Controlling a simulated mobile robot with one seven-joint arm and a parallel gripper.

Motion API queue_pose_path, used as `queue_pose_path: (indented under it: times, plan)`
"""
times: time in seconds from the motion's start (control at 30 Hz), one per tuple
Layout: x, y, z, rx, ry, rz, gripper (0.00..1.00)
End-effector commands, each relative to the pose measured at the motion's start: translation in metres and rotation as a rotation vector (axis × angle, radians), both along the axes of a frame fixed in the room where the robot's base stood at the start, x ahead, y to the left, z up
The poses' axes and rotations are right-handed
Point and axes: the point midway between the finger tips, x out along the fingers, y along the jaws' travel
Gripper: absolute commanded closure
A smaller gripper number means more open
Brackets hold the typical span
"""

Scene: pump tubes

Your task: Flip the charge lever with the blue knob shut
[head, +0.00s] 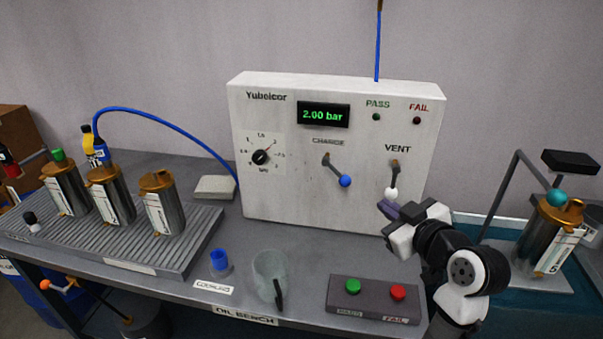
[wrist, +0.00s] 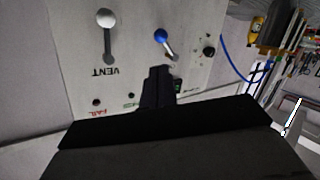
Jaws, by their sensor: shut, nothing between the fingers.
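The charge lever with the blue knob (head: 345,181) is on the white panel (head: 290,200) under the CHARGE label. It slants down to the right from its pivot. It also shows in the wrist view (wrist: 160,36), upside down. The vent lever with the white knob (head: 391,193) is to its right and hangs nearly straight down. My gripper (head: 388,209) is shut and empty in front of the panel, just below the white knob and to the lower right of the blue knob. In the wrist view its fingers (wrist: 158,75) appear close together, apart from the blue knob.
The panel's display (head: 323,114) reads 2.00 bar, with a dial (head: 260,157) at the left. On the bench stand a clear cup (head: 269,275), a blue cup (head: 219,260) and a box with green and red buttons (head: 374,299). Metal canisters stand on a ribbed tray (head: 185,250) at left.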

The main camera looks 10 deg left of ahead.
Motion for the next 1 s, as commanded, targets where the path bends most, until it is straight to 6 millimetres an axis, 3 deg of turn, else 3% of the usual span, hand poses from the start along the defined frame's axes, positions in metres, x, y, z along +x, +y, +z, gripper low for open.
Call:
queue_pose_path:
  times: [0.1, 0.27, 0.7, 1.0]
  plan:
    - [-0.008, -0.016, 0.002, -0.042, 0.001, -0.007, 1.00]
    - [-0.001, -0.012, 0.000, -0.051, 0.004, -0.002, 1.00]
    - [0.071, 0.034, -0.021, -0.048, 0.005, -0.002, 1.00]
    - [0.102, 0.053, -0.031, -0.049, 0.003, -0.004, 1.00]
